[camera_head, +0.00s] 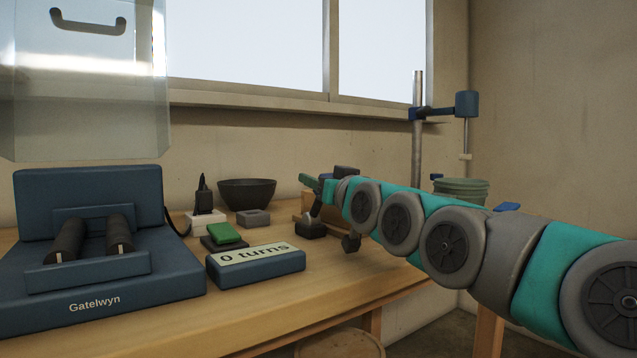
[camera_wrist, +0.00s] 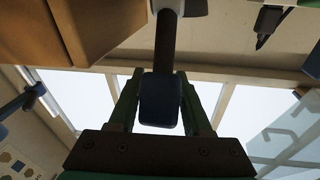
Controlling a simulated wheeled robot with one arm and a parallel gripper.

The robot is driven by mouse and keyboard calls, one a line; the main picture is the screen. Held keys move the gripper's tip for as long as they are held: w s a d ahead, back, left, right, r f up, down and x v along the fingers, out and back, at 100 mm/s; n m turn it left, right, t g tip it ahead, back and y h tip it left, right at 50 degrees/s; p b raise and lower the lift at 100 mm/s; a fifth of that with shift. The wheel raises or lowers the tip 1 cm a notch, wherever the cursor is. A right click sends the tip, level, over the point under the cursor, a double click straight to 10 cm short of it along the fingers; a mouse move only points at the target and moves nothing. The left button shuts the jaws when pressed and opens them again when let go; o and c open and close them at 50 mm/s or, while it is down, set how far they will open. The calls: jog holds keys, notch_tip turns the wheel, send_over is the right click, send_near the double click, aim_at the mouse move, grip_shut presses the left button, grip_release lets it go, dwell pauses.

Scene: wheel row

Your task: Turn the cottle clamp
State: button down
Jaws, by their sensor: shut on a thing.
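In the wrist view, the green fingers of my gripper (camera_wrist: 160,112) stand on either side of a dark blue handle (camera_wrist: 160,98) and are shut on it. The handle sits on the end of a dark shaft (camera_wrist: 165,42), which runs to a pale rounded fitting at the picture's top edge. I take this handle to be part of the cottle clamp; the rest of the clamp is mostly hidden. In the head view, my gripper (camera_head: 312,184) is at the back of the bench, and my arm hides much of what is around it.
A blue box (camera_head: 257,267) reads "0 turns". A blue Gatelwyn machine (camera_head: 100,295) with two dark rollers stands left, below a raised clear guard (camera_head: 85,110). A dark bowl (camera_head: 247,191) and a green sponge-like block (camera_head: 224,232) lie between. A metal post (camera_head: 417,150) rises behind my arm.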

jog(key=c, duration=0.6)
grip_release()
jog(key=shift+p+v, duration=0.3)
jog(key=shift+v, duration=5.7)
jog(key=shift+c, duration=0.3)
